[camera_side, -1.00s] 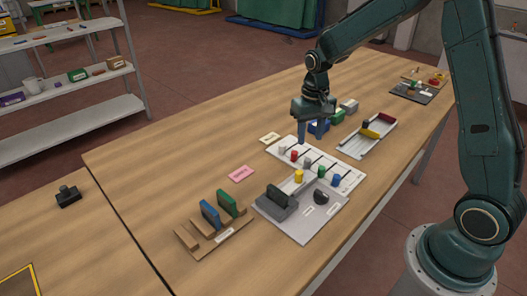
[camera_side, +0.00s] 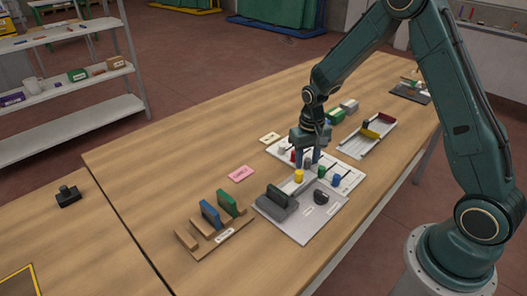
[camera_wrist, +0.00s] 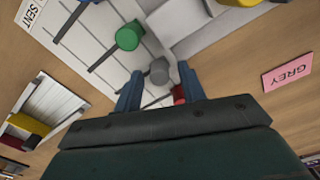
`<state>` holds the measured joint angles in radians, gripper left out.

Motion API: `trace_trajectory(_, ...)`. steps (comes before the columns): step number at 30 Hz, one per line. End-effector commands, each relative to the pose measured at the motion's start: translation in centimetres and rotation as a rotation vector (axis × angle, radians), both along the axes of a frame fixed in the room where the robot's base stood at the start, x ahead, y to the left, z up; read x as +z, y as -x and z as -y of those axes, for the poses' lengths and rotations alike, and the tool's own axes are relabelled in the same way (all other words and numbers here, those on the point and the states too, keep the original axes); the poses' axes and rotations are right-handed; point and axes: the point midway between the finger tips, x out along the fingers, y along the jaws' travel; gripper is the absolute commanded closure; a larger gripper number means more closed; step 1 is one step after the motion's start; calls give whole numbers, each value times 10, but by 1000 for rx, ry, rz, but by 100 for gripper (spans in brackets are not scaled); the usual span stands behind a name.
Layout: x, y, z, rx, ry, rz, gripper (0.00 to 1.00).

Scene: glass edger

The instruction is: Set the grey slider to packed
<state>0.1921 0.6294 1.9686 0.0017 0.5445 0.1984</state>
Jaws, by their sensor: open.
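The grey slider knob (camera_side: 308,164) sits on the white slider board (camera_side: 352,178), between the red and green knobs. It also shows in the wrist view (camera_wrist: 159,71), at the end of a dark slot. My gripper (camera_side: 308,162) is open and low over the board, pointing down. In the wrist view my gripper's fingers (camera_wrist: 160,88) stand either side of the grey knob's line; I cannot tell whether they touch it. A red knob (camera_wrist: 180,94) is close beside the right finger. A label reading SENT (camera_wrist: 30,12) lies at the board's edge; no packed label is readable.
Green (camera_side: 321,172), blue (camera_side: 336,180) and yellow (camera_side: 298,176) knobs stand near my gripper. A grey panel (camera_side: 305,228) with a dark handle adjoins the board. A pink GREY card (camera_side: 240,174) lies left. A divided tray (camera_side: 352,148) stands right.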

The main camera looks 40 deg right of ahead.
Motion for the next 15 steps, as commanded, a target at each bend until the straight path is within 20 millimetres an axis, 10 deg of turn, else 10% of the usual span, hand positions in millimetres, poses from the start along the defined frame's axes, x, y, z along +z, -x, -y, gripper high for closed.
trace_trajectory(7,0,0,0,0,0,0,99)
trace_trajectory(15,1,0,4,-2,0,1,100)
